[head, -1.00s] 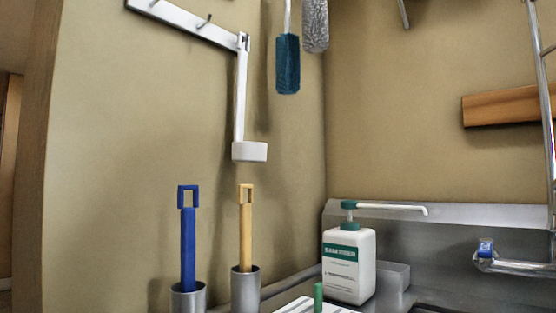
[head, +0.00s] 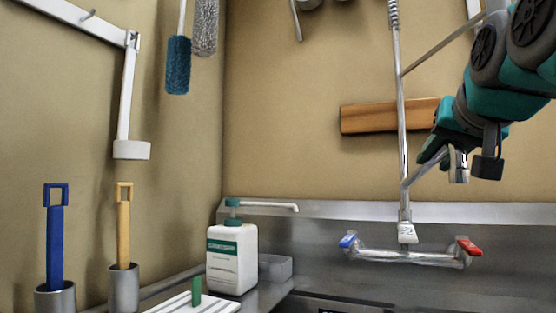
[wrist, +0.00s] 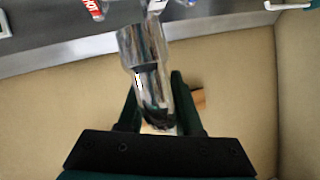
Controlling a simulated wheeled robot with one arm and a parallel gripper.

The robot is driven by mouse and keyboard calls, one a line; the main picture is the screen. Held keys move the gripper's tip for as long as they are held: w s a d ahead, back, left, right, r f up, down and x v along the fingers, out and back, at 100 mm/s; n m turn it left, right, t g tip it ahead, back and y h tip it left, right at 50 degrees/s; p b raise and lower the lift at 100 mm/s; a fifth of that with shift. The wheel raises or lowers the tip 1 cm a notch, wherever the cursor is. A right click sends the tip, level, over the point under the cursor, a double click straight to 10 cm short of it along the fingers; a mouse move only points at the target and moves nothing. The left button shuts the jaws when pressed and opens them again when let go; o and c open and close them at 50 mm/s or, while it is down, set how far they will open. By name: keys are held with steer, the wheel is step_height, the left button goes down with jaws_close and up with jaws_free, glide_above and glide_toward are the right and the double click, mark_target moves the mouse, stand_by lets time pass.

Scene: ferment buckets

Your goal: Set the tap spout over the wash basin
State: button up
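The tap spout (head: 424,168) is a thin chrome tube that angles up and right from the riser pipe (head: 402,110) and ends in a downward nozzle (head: 459,166). My gripper (head: 442,146), dark teal, is at the spout's outer end beside the nozzle. In the wrist view the spout (wrist: 150,88) passes between the two fingers of my gripper (wrist: 156,100); whether both fingers press on it is unclear. The wash basin (head: 350,308) shows only as a dark edge at the bottom, below the tap.
The mixer body (head: 405,256) has blue and red handles. A sanitiser bottle (head: 232,258) stands left of it, near two holders with blue and yellow-handled brushes. A wooden block (head: 388,116) is on the back wall. Brushes hang at upper left.

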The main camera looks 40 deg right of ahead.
mark_target(462, 146)
steer(key=o, duration=0.3)
steer(key=shift+a+r, duration=0.1)
steer(key=shift+v, duration=3.85)
steer(key=shift+s, duration=0.1)
